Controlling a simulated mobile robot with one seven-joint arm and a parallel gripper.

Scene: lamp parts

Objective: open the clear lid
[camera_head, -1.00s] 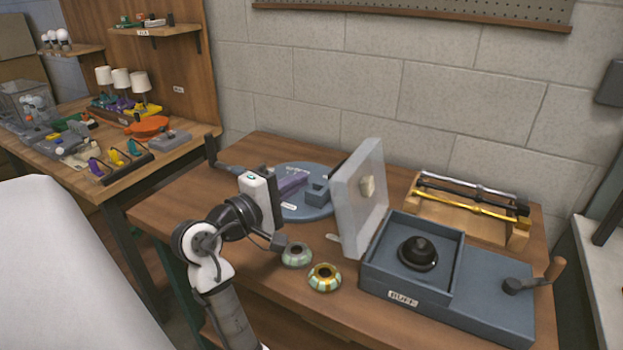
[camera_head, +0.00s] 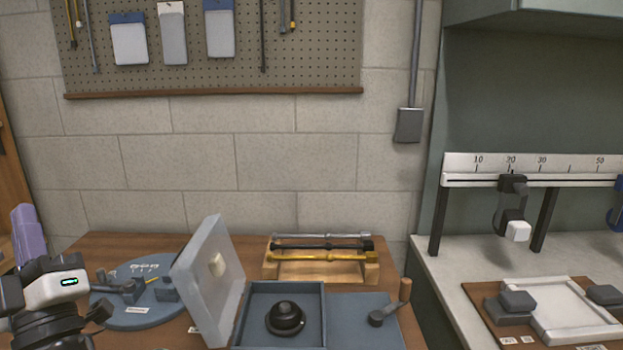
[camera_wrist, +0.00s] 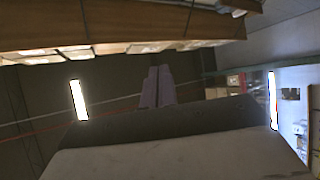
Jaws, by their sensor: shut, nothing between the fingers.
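The clear lid (camera_head: 208,290) stands open in the head view, swung up at the left edge of the blue-grey box (camera_head: 323,305) and leaning left. A pale knob (camera_head: 216,265) sits on its face. The box is uncovered, and a black domed part (camera_head: 285,318) sits inside it. My gripper (camera_head: 24,208) is at the far left of the head view, well apart from the lid, its lavender fingers pointing up. In the wrist view the fingers (camera_wrist: 158,72) are together and empty, with the ceiling behind them.
A round blue plate (camera_head: 135,318) with small parts lies between my gripper and the lid. A wooden rack (camera_head: 325,280) with rods stands behind the box. A crank handle (camera_head: 404,290) rises at the box's right. A pale counter (camera_head: 450,290) is farther right.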

